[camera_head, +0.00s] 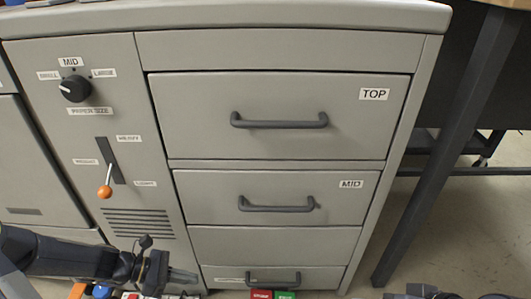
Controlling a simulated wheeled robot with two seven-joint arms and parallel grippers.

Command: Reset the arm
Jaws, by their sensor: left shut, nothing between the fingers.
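My left arm comes in from the lower left. My left gripper (197,277) is shut and empty, pointing right, in front of the lower part of the grey cabinet, left of the bottom drawer's handle. A dark part that looks like my right arm shows at the bottom right edge; its fingers are cut off by the frame. The cabinet has a TOP drawer (280,95) and a MID drawer (270,185), both shut. A black PAPER SIZE knob (75,88) and a lever with an orange ball (104,192) are on its left panel.
The bottom drawer handle (273,279) is close to the right of my left gripper. Red and green buttons (273,294) and other small coloured items line the bottom edge.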

